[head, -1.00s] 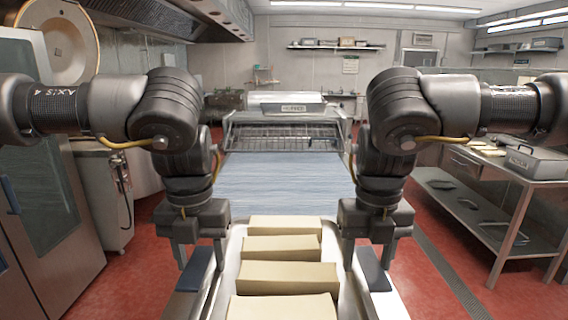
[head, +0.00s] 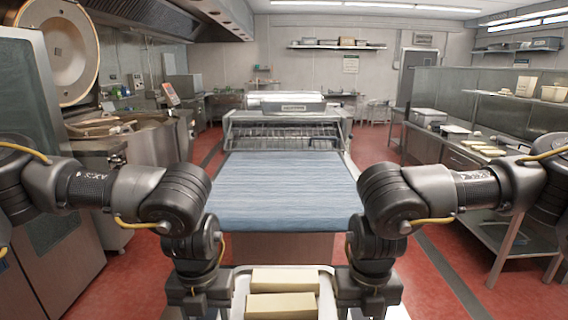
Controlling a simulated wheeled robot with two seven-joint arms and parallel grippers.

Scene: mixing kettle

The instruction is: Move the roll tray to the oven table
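The roll tray (head: 238,296), pale metal with cream dough blocks (head: 284,280) in a row, is at the bottom centre of the head view. Only its far end shows, and the near part is cut off by the bottom edge. My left gripper (head: 199,306) is at the tray's left side and my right gripper (head: 369,306) at its right side. Their fingertips are mostly cut off, so their contact with the tray is hidden. The tray has moved together with both grippers. I cannot tell which surface is the oven table.
A machine with a blue-grey flat bed (head: 285,190) stands straight ahead, beyond the tray. A steel table (head: 480,170) with trays stands on the right. A kettle (head: 140,140) with a raised round lid (head: 68,50) stands on the left. Red floor shows on both sides.

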